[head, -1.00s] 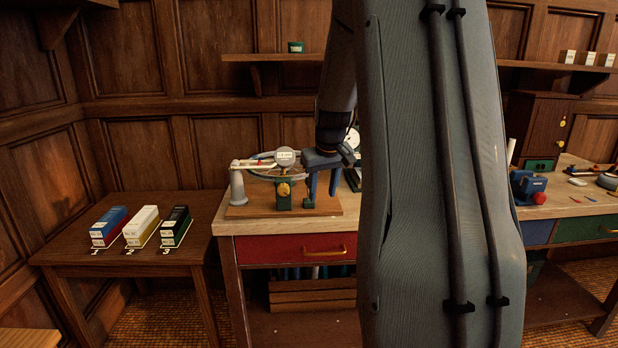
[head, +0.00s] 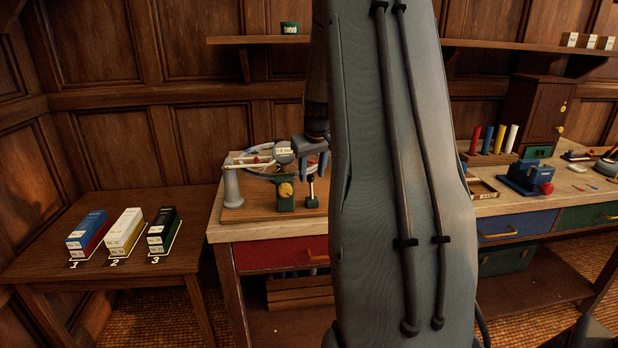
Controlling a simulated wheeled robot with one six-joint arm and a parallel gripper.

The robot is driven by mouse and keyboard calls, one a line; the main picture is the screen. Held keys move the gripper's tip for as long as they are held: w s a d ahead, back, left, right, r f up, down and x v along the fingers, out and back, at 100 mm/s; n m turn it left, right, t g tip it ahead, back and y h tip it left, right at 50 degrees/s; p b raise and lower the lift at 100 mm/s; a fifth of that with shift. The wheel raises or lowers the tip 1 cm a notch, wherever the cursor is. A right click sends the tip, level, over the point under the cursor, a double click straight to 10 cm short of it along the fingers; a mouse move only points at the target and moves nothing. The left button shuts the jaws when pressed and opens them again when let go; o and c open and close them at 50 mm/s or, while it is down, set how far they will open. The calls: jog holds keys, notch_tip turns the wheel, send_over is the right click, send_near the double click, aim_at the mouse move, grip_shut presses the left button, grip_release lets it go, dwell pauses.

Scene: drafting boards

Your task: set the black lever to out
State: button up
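A wooden-based device (head: 240,213) stands on the left end of the workbench. It has a grey post (head: 231,186), a round dial, and a green block (head: 286,197) with a brass knob. A small dark upright piece (head: 312,201) to the right of the green block looks like the black lever. A little red shows near its top. Its setting and any label are too small to read. My gripper (head: 312,168) points down at the lever's top, its two blue-grey fingers apart. I cannot tell whether they touch it. My arm hides the device's right side.
A side table (head: 190,201) at left holds three numbered boxes. The bench (head: 222,236) has a red drawer (head: 280,254). Further right are coloured cylinders (head: 488,140), a blue vise-like tool (head: 527,176) and a cabinet (head: 540,110). A shelf (head: 226,41) runs above.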

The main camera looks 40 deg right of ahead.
aim_at(311, 176)
jog(key=shift+p+x, duration=0.35)
jog(key=shift+x, duration=1.55)
jog(key=shift+c, duration=0.3)
grip_shut()
